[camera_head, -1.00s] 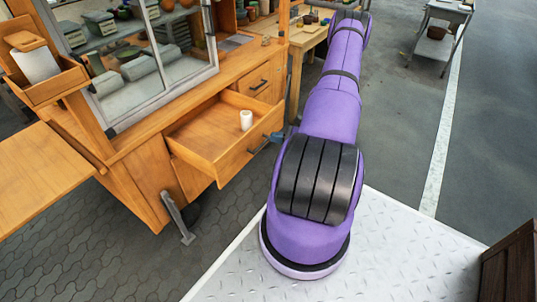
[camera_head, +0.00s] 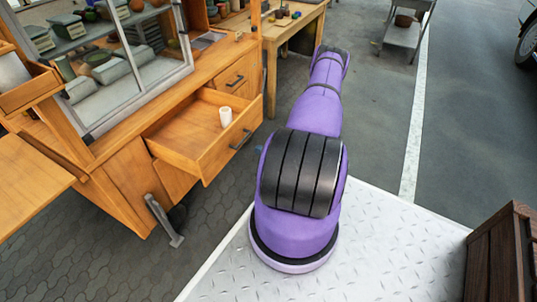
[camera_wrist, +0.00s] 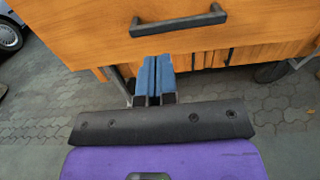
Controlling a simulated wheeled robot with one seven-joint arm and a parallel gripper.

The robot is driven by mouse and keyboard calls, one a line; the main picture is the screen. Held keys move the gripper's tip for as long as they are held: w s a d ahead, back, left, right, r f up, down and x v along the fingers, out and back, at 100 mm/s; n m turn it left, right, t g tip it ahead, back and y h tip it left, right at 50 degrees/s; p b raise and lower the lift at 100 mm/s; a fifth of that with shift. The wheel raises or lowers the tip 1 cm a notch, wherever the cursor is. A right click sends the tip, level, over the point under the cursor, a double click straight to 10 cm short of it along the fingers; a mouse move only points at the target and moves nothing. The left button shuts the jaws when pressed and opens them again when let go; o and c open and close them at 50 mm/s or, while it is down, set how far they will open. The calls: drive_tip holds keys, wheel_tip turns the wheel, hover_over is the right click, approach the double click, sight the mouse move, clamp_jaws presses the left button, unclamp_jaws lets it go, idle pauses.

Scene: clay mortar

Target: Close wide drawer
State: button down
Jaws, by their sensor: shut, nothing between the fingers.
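The wide drawer (camera_head: 215,155) is pulled out of the wooden cart, with a white cup (camera_head: 226,117) standing inside it. Its dark bar handle (camera_head: 241,140) is on the front face. In the wrist view the drawer front (camera_wrist: 90,35) fills the top, with the handle (camera_wrist: 180,22) across it. My gripper (camera_wrist: 155,62) has its blue fingers together and empty, just below the handle near the lower edge of the drawer front. I cannot tell whether the fingertips touch the wood. In the head view my arm hides most of the gripper.
A smaller drawer (camera_head: 235,78) beside it is shut. The cart's glass case (camera_head: 120,60) stands above, and a wooden table (camera_head: 285,35) is behind. A dark wooden crate (camera_head: 497,255) is at lower right. Paving right of my arm is open.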

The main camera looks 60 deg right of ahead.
drive_tip(key=w, duration=0.6)
drive_tip(key=shift+w+a, duration=0.25)
drive_tip(key=shift+w, duration=0.05)
drive_tip(key=shift+w, duration=0.1)
